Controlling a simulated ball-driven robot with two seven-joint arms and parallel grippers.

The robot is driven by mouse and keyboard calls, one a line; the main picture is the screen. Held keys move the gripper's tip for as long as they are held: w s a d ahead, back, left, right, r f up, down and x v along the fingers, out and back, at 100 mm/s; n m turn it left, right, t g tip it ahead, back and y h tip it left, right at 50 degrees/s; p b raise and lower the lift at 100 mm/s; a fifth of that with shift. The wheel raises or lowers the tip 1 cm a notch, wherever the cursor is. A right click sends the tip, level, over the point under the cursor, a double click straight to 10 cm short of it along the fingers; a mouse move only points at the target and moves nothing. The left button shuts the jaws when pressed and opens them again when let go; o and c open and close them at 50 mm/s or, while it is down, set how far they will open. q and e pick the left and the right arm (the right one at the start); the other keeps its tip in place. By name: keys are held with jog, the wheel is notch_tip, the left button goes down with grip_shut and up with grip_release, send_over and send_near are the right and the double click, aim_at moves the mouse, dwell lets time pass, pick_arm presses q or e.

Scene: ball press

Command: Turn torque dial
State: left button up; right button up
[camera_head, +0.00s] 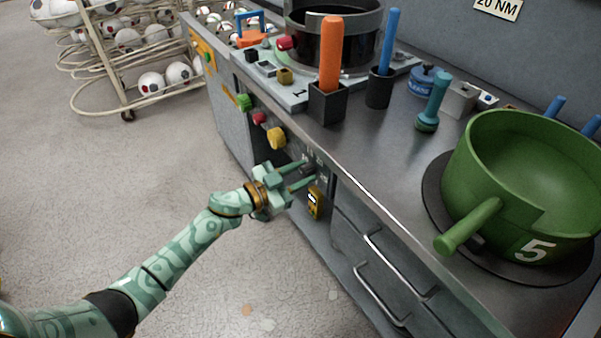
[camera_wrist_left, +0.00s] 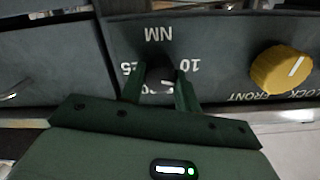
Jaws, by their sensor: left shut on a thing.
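The torque dial (camera_wrist_left: 160,74) is a small dark knob on the dark front panel, marked NM, 25 and 10, with another number partly hidden by my gripper. My left gripper (camera_head: 306,172) is at this panel on the bench front, its two green fingers reaching forward. In the left wrist view the fingers (camera_wrist_left: 160,82) are on either side of the dial and shut on it. Its pointer is hard to make out. A sign (camera_head: 497,9) on the back wall reads 20 NM. My right gripper is not in view.
A yellow knob (camera_head: 277,138) sits beside the dial, with red (camera_head: 259,117) and green (camera_head: 244,102) buttons farther along. A yellow device (camera_head: 315,203) hangs below the panel. Drawer handles (camera_head: 400,265) stick out to the right. A green pot (camera_head: 530,190) stands on the bench.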

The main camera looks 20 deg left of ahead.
pick_arm(q)
jog(key=m, duration=0.4)
jog(key=shift+f+m, duration=0.1)
jog(key=shift+m, duration=0.2)
jog(key=m, duration=0.5)
jog(key=shift+f+m+b, duration=0.1)
jog(key=shift+m+b, duration=0.2)
jog(key=shift+b, duration=0.05)
jog(key=m+b, duration=0.1)
jog(key=m, duration=0.4)
jog(key=shift+f, duration=0.1)
jog(key=shift+m+b, duration=0.95)
jog(key=shift+m, duration=1.75)
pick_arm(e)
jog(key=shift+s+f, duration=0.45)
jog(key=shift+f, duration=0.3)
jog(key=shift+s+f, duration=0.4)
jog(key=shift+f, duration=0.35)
pick_arm(q)
jog(key=o, duration=1)
jog(key=shift+r, duration=0.2)
